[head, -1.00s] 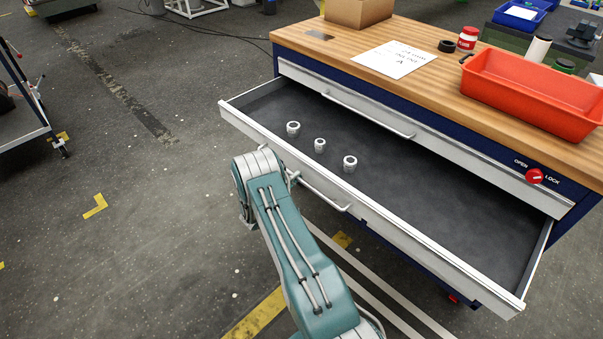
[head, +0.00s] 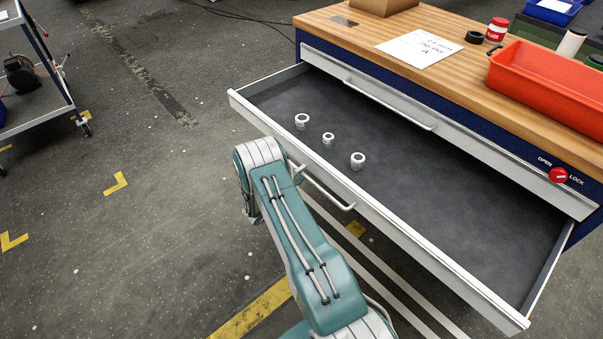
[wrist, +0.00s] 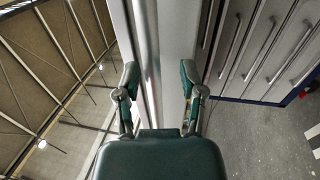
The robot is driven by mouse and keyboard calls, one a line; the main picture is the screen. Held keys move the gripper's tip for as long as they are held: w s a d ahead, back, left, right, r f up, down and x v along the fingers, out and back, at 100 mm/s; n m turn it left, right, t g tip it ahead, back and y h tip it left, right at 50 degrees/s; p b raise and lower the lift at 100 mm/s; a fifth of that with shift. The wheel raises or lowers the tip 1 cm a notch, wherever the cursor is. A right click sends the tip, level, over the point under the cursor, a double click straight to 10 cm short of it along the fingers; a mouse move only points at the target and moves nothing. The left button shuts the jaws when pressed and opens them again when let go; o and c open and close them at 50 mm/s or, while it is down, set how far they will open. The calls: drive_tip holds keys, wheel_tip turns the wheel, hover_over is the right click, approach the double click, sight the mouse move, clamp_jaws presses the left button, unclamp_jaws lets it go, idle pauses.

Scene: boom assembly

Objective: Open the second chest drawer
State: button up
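The second drawer (head: 430,235) of the chest stands pulled well out in the head view, its dark tray showing below the shut top drawer (head: 400,112). Its bar handle (head: 330,188) is on the pale front, partly hidden by my arm. My gripper is hidden behind my arm in the head view. In the wrist view my gripper (wrist: 160,77) has its two fingers apart, either side of the drawer front's edge and a pale vertical bar (wrist: 146,50). I cannot tell whether a finger touches it.
Several small metal fittings (head: 328,139) stand in the drawer. The wooden worktop (head: 455,75) bears an orange bin (head: 550,85) and a paper sheet (head: 420,47). A red lock knob (head: 558,175) is at the chest's right. A cart (head: 35,75) stands at far left; floor between is clear.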

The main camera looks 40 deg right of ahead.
drive_tip(key=shift+r, duration=0.1)
drive_tip(key=v, duration=1.2)
drive_tip(key=s+a+r+m+g+y, duration=0.1)
drive_tip(key=s+r+m+g+y, duration=0.2)
drive_tip(key=r, duration=0.8)
drive_tip(key=s+a+r+m+g+y, duration=0.1)
drive_tip(key=s+r+g+y, duration=0.3)
drive_tip(key=r, duration=0.7)
drive_tip(key=s+a+r+n+t+y, duration=0.1)
drive_tip(key=s+a+r+t+y, duration=0.4)
drive_tip(key=s, duration=0.4)
drive_tip(key=s+a+r+n+t+y, duration=0.2)
drive_tip(key=s+a+r+t+y, duration=0.4)
drive_tip(key=s+a+r+y, duration=0.2)
drive_tip(key=shift+s+a+r, duration=0.75)
drive_tip(key=shift+s+r, duration=0.1)
drive_tip(key=shift+s, duration=0.3)
